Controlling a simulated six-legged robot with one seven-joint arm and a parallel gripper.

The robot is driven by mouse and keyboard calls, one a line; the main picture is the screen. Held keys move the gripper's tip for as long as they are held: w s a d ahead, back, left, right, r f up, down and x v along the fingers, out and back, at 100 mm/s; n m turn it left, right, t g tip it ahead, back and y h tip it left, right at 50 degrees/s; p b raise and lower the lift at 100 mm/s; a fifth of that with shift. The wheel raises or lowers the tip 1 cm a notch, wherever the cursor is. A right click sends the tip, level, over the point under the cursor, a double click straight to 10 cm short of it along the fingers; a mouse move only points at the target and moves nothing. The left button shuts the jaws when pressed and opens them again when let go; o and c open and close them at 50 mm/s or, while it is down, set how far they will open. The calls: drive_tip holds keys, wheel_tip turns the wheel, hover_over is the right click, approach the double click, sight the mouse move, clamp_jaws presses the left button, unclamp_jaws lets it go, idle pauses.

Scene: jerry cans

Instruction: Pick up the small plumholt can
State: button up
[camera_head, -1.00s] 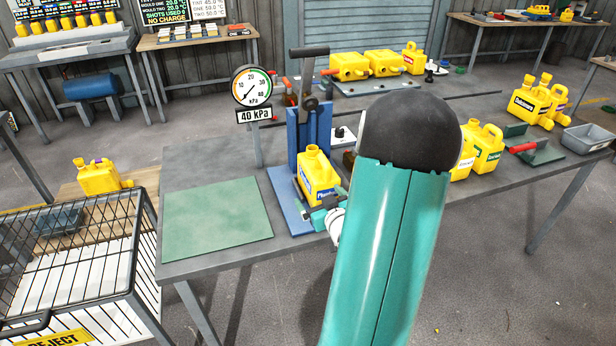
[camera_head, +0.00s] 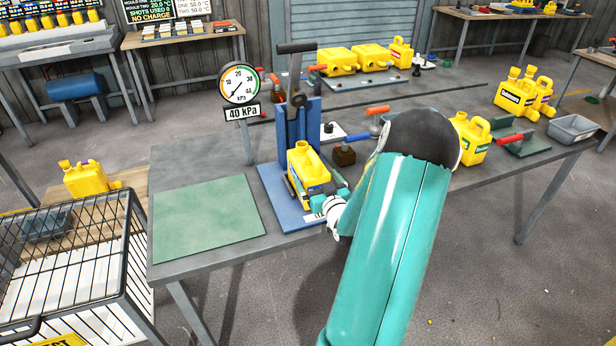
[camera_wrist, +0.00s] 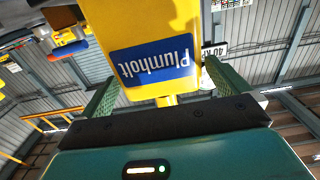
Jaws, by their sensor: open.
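The small yellow plumholt can (camera_head: 307,168) stands upright on the blue base of the press, under its lever. In the wrist view the can (camera_wrist: 135,25) fills the upper middle, upside down, with its blue "Plumholt" label facing me. My gripper (camera_head: 322,197) is low at the front of the can. In the wrist view my gripper (camera_wrist: 160,88) is open, one green finger on each side of the can's lower picture part. I cannot tell whether either finger touches the can. My arm hides part of the table to the right.
The blue press (camera_head: 297,130) stands behind the can, with a 40 kPa gauge (camera_head: 239,84) at its left. A green mat (camera_head: 207,222) lies clear on the left. A wire reject cage (camera_head: 65,265) stands at the front left. Other yellow cans (camera_head: 468,140) stand to the right.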

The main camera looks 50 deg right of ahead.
sight(312, 168)
drive_tip(key=x, duration=0.4)
drive_tip(key=shift+w, duration=0.2)
drive_tip(key=c, duration=1)
drive_tip(key=shift+o, duration=0.2)
drive_tip(key=shift+r, duration=0.1)
drive_tip(key=shift+r, duration=0.5)
wheel_tip(312, 168, up, 2)
drive_tip(key=shift+r, duration=0.15)
drive_tip(key=a+r, duration=0.1)
drive_tip(key=s+a+r, duration=0.1)
drive_tip(key=r, duration=0.1)
drive_tip(key=s+a+r, duration=0.1)
drive_tip(key=a+r, duration=0.1)
drive_tip(key=shift+s+a+r, duration=0.1)
drive_tip(key=shift+s+r, duration=0.05)
drive_tip(key=shift+r, duration=0.05)
drive_tip(key=s+a+r, duration=0.4)
drive_tip(key=a, duration=0.4)
drive_tip(key=shift+s, duration=0.15)
